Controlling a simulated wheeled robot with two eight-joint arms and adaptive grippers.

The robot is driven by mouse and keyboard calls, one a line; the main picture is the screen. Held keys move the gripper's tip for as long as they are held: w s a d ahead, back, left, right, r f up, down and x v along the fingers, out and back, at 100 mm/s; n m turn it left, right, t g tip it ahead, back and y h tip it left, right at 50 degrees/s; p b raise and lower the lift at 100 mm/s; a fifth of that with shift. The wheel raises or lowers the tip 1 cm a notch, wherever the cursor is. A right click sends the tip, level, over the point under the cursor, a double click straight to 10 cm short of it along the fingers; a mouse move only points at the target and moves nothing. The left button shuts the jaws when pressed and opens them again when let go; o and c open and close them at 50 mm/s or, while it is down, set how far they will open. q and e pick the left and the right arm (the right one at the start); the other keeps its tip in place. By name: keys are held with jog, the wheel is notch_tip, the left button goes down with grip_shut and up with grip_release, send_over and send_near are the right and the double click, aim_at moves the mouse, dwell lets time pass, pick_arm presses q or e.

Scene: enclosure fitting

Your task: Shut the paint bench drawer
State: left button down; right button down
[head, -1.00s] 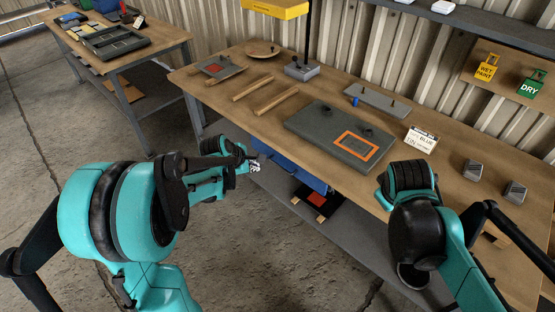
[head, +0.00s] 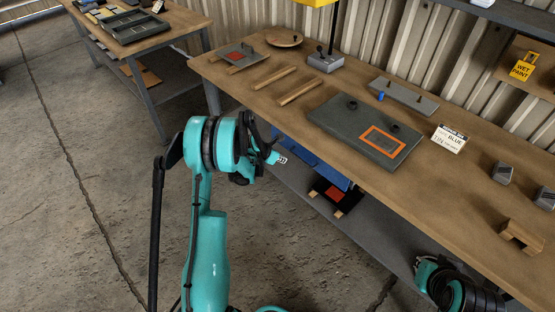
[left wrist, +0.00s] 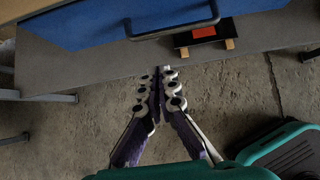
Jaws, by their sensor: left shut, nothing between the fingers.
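The paint bench drawer (head: 322,171) is a blue box under the front edge of the wooden bench. My left arm hides part of it in the head view, and I cannot tell how far it stands out. In the left wrist view the blue drawer front (left wrist: 90,27) crosses the top, with a dark bar handle (left wrist: 175,33). My left gripper (head: 282,159) is shut and empty, in front of the drawer. In the left wrist view its fingertips (left wrist: 161,74) point towards the handle, below it in the picture and apart from it. My right gripper is not seen.
The bench top (head: 455,190) holds a grey panel with an orange frame (head: 383,141), wooden strips and a tin label card (head: 449,138). A grey lower shelf (head: 375,232) carries a dark piece with a red patch (head: 334,194).

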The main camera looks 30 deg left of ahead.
aim_at(295, 155)
pick_arm(q)
jog(key=w+d+f+b, duration=0.2)
jog(key=w+f, duration=0.1)
jog(key=w, duration=0.2)
jog(key=shift+w, duration=0.25)
jog(key=shift+w+d, duration=0.25)
jog(key=shift+w, duration=0.5)
jog(key=shift+w+d, duration=0.25)
jog(key=shift+w, duration=0.5)
jog(key=shift+s+a, duration=0.1)
